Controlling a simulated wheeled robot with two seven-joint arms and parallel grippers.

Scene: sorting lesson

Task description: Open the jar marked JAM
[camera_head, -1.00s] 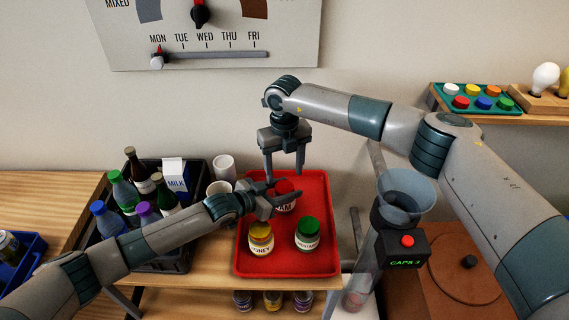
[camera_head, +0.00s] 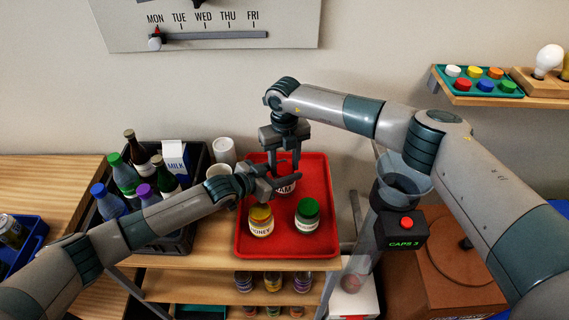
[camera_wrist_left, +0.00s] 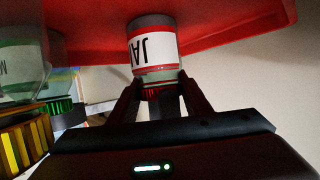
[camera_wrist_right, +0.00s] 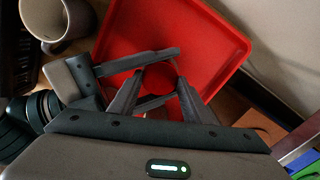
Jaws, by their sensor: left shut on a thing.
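The jar marked JAM (camera_head: 287,187) stands at the back of the red tray (camera_head: 322,215). Its label reads upside down in the left wrist view (camera_wrist_left: 153,48). My left gripper (camera_head: 285,184) comes in low from the left and is shut on the jar. My right gripper (camera_head: 284,172) points down over it from above, one finger on each side of the red lid (camera_wrist_right: 159,78). The fingers are close to the lid, but I cannot tell whether they press on it. The lid is partly hidden by the fingers.
A yellow-lidded HONEY jar (camera_head: 261,222) and a green-lidded jar (camera_head: 307,215) stand in front on the tray. A dark crate of bottles (camera_head: 190,225) is to the left. A funnel device (camera_head: 402,228) marked CAPS 3 stands to the right.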

